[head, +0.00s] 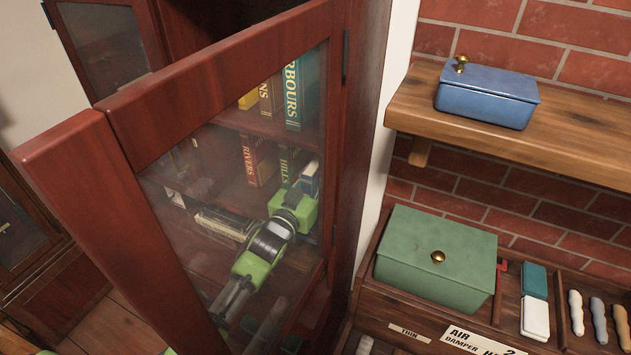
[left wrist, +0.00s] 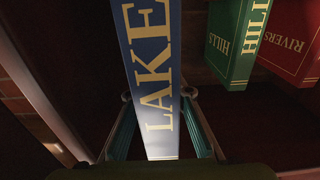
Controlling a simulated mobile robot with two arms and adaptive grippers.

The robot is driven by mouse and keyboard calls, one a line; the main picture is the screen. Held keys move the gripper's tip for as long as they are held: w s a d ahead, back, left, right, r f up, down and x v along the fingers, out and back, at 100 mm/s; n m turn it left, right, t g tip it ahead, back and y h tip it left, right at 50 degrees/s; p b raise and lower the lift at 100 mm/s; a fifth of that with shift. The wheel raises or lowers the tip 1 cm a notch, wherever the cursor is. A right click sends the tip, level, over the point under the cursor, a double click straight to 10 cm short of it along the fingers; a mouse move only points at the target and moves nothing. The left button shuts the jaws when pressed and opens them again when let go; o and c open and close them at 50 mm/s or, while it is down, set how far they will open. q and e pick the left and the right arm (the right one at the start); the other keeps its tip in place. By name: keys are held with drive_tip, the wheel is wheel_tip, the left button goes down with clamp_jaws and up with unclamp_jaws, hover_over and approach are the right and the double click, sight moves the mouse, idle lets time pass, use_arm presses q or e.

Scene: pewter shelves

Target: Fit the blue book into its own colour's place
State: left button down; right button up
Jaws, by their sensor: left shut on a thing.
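The blue book, lettered LAKE in gold (left wrist: 152,60), is between the two fingers of my left gripper (left wrist: 160,125) in the left wrist view. The gripper is shut on it. In the head view, through the door glass, a small part of the blue book (head: 311,178) shows beyond my left gripper (head: 303,190), just right of the green HILLS book (head: 287,165). The red RIVERS book (head: 256,160) stands left of HILLS. In the left wrist view HILLS (left wrist: 228,45) and RIVERS (left wrist: 290,45) are apart from the blue book. The book's place is not clearly seen. My right gripper is not in view.
The open glass door (head: 85,190) stands between the head camera and the shelf. The upper shelf holds a teal HARBOURS book (head: 302,88) and others. A dark wooden cabinet side (head: 362,110) bounds the right. Outside are a blue box (head: 490,98) and a green box (head: 430,265).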

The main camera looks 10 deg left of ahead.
use_arm(q)
drive_tip(key=w, duration=0.1)
drive_tip(key=w+b, duration=0.1)
drive_tip(key=shift+w+d+f+b, duration=0.25)
drive_tip(key=shift+w+d+b, duration=0.05)
drive_tip(key=shift+w+b, duration=0.1)
idle(0.4)
drive_tip(key=c, duration=1.7)
unclamp_jaws()
drive_tip(key=s, duration=0.4)
drive_tip(key=s+a, duration=0.1)
drive_tip(key=s, duration=0.3)
drive_tip(key=s+a, duration=0.1)
drive_tip(key=s, duration=0.3)
drive_tip(key=shift+a, duration=0.2)
drive_tip(key=shift+f, duration=0.1)
